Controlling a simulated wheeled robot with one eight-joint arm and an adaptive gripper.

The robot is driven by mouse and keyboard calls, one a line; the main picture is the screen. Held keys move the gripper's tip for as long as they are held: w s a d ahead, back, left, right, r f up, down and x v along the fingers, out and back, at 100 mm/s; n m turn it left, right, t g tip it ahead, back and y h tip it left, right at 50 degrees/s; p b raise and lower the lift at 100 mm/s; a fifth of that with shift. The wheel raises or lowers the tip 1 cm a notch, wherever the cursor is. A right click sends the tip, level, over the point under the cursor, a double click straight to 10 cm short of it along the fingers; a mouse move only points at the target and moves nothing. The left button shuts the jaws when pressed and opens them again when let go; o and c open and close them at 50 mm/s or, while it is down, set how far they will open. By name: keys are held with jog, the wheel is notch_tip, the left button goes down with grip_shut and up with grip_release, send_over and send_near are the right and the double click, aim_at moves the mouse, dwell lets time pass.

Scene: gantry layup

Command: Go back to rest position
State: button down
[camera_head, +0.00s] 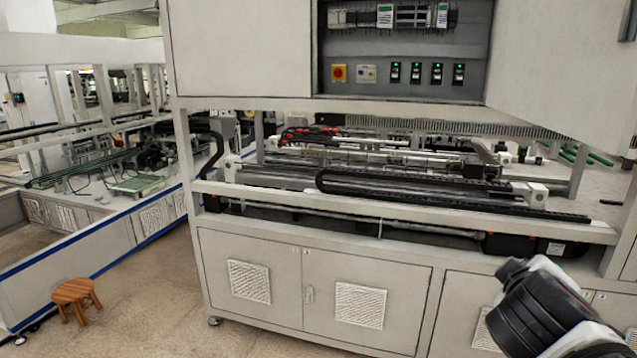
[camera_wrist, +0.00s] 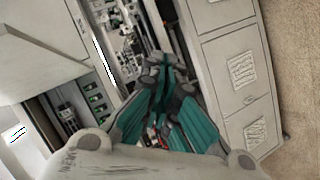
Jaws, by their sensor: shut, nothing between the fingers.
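My gripper (camera_wrist: 165,68) shows in the wrist view, with teal and grey fingers. The fingertips meet and nothing is between them. It points toward the gantry machine (camera_wrist: 120,35) and is apart from anything I can make out. In the head view only a black and white part of my arm shows at the lower right; the gripper itself is out of that view. The gantry machine (camera_head: 405,206) stands ahead, with rails and a black cable chain (camera_head: 400,184) on its bed.
An open electrical cabinet (camera_head: 400,50) with switches hangs above the machine bed, its door (camera_head: 570,70) swung out to the right. White cupboard doors (camera_head: 310,285) are below. A wooden stool (camera_head: 75,297) stands at the lower left. The floor (camera_head: 165,300) between is clear.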

jog(key=s+a+f+m+g+y+b, duration=0.1)
jog(key=a+f+y+b, duration=0.2)
jog(key=f, duration=0.8)
jog(key=s+a+f+m+g+y+b, duration=0.1)
jog(key=a+f+y+b, duration=0.2)
jog(key=a+f+b, duration=0.5)
jog(key=s+a+f+m+g+y+b, duration=0.1)
jog(key=a+f+b, duration=0.4)
jog(key=f, duration=1)
jog(key=s+m+y+b, duration=0.1)
jog(key=y+b, duration=0.1)
jog(key=b, duration=0.1)
jog(key=shift+a+f, duration=0.35)
jog(key=shift+f, duration=0.05)
jog(key=shift+w, duration=0.1)
